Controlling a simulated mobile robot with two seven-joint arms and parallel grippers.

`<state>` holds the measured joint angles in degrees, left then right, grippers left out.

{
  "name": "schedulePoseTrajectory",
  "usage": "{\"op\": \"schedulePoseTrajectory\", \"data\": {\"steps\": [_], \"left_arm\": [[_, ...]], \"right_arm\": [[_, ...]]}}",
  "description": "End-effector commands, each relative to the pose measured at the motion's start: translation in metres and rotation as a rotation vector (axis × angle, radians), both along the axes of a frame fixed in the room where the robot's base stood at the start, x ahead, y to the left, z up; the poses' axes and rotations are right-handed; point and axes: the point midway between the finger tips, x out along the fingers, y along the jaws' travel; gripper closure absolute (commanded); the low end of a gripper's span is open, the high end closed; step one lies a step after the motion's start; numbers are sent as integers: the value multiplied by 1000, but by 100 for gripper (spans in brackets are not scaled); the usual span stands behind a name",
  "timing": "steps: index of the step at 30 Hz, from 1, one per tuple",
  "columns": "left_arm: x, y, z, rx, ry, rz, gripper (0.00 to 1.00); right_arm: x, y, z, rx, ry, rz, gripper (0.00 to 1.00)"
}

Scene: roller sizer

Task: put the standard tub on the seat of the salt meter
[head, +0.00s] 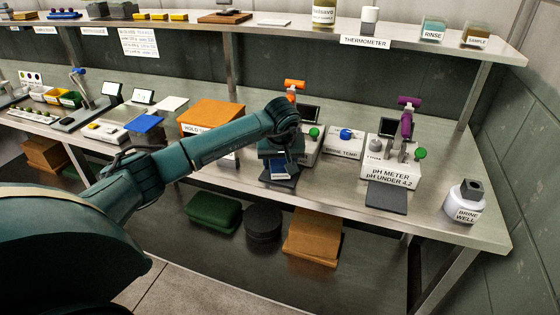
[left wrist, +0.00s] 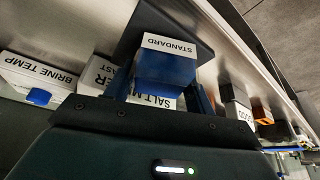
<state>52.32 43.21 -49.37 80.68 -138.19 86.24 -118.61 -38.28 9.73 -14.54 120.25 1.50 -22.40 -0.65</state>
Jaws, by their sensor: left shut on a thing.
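The standard tub (left wrist: 166,68) is blue with a white label reading STANDARD, seen in the left wrist view. It sits between the two fingers of my left gripper (left wrist: 160,92), which is shut on it. In the head view my left gripper (head: 279,163) points down in front of the salt meter, with part of the blue tub (head: 279,175) showing below it. The salt meter (head: 308,157) has an orange-topped probe and is largely hidden by my arm. Its dark seat (head: 285,184) lies under or just beyond the tub; I cannot tell whether they touch. My right gripper is not in view.
A brine temp unit (head: 345,143) and a pH meter (head: 392,172) with its own dark pad (head: 387,198) stand to the right. A brine well (head: 464,203) is near the right edge. An orange box (head: 211,117) stands behind my arm. A shelf (head: 300,33) runs above.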

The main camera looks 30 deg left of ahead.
Motion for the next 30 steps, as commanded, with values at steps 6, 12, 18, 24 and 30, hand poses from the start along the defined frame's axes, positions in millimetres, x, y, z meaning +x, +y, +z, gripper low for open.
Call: {"op": "schedulePoseTrajectory", "data": {"steps": [6,12,18,24,30], "left_arm": [[0,0,-3,0,0,0,38],[0,0,-3,-1,1,0,24],[0,0,-2,-1,1,0,24],[-4,-3,14,0,-2,-2,24],[-17,-13,54,1,-5,-2,24]], "right_arm": [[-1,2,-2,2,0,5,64],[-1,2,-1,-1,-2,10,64],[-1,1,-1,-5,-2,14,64],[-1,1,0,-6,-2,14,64],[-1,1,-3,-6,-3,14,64]]}}
